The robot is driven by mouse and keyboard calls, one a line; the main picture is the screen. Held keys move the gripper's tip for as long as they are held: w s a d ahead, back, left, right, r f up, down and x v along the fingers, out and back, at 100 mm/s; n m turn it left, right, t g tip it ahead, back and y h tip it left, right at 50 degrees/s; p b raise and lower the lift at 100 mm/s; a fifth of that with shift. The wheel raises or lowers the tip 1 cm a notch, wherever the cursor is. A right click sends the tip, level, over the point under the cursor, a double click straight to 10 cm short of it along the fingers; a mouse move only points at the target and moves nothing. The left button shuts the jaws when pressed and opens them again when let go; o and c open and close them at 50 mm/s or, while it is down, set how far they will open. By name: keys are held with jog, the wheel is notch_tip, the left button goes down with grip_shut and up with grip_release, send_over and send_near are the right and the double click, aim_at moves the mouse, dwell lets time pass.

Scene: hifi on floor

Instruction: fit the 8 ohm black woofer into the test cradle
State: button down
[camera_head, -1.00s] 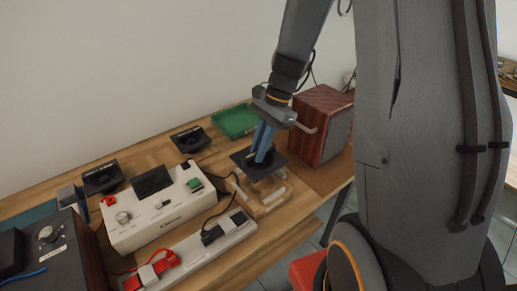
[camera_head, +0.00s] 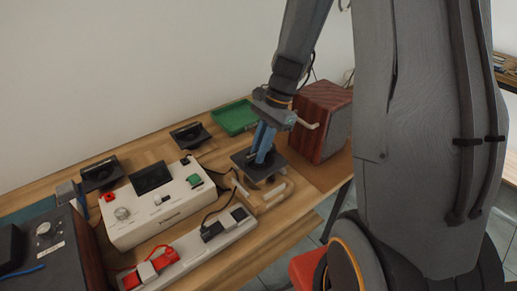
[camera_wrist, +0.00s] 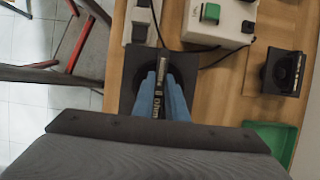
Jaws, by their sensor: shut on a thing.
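My gripper (camera_head: 262,156) points down and is shut on a black woofer (camera_head: 245,160) with a square plate. In the wrist view the blue fingers (camera_wrist: 160,92) close on a part with lettering that reads "ohm"; the number is hard to read. The woofer's dark plate (camera_wrist: 132,72) shows around the fingers. The test cradle (camera_head: 276,196), with pale posts and clear parts, stands on the table directly below. The plate hides much of the cradle, and I cannot tell whether it touches it.
Two other black woofers (camera_head: 189,134) (camera_head: 100,174) stand behind the white test box (camera_head: 160,211). A green tray (camera_head: 236,118) lies at the back and a wooden speaker cabinet (camera_head: 318,122) to the right. A power strip (camera_head: 195,246) and cables lie in front.

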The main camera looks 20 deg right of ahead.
aim_at(259, 165)
jog(key=shift+f, duration=0.55)
jog(key=shift+f+b, duration=0.6)
jog(key=shift+f, duration=0.1)
jog(key=shift+f+b, duration=0.5)
jog(key=shift+f, duration=0.55)
jog(key=shift+f+b, duration=0.35)
jog(key=shift+f, duration=0.35)
jog(key=shift+f+b, duration=0.3)
jog(key=shift+f, duration=0.35)
